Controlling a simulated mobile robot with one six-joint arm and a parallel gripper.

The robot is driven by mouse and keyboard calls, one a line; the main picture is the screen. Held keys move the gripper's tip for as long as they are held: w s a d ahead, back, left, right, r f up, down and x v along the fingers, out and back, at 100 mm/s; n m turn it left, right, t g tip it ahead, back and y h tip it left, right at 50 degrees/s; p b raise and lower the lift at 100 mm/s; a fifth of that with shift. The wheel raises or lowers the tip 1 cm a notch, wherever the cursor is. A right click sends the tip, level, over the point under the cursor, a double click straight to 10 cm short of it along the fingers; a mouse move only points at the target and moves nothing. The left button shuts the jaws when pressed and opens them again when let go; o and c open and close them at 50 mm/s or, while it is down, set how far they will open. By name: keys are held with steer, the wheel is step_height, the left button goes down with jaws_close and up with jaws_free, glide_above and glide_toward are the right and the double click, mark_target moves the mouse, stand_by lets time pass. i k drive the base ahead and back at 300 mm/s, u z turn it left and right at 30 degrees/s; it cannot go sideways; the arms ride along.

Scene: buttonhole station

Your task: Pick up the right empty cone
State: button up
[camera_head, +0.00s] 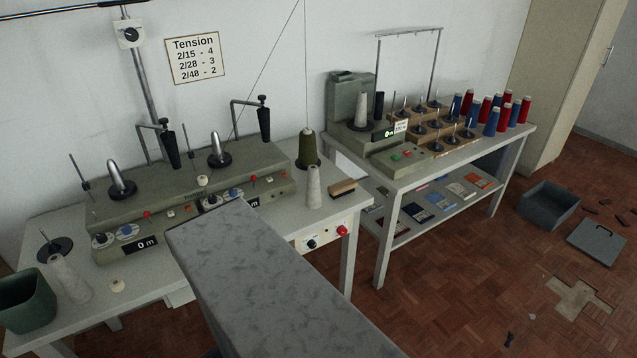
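A pale grey cone (314,187) stands upright near the right end of the left table (270,190), in front of an olive-green cone (307,149). It looks bare, but I cannot tell for sure that it holds no thread. A third pale cone (361,104) stands on the machine on the right table. My gripper is not in view.
A brown-backed brush (342,187) lies right of the right cone. The winding machine (190,200), with posts and thread guides, stands behind. The right table (477,147) holds several red and blue cones. A grey crate (548,205) and its lid (597,243) lie on the floor.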

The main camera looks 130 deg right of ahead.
mark_target(313, 201)
steer(key=k, duration=0.75)
steer(key=z, duration=0.55)
steer(key=k, duration=0.8)
steer(key=z, duration=0.55)
steer(key=k, duration=1.1)
steer(key=u, duration=0.15)
steer(key=i, duration=0.5)
steer(key=z, duration=0.1)
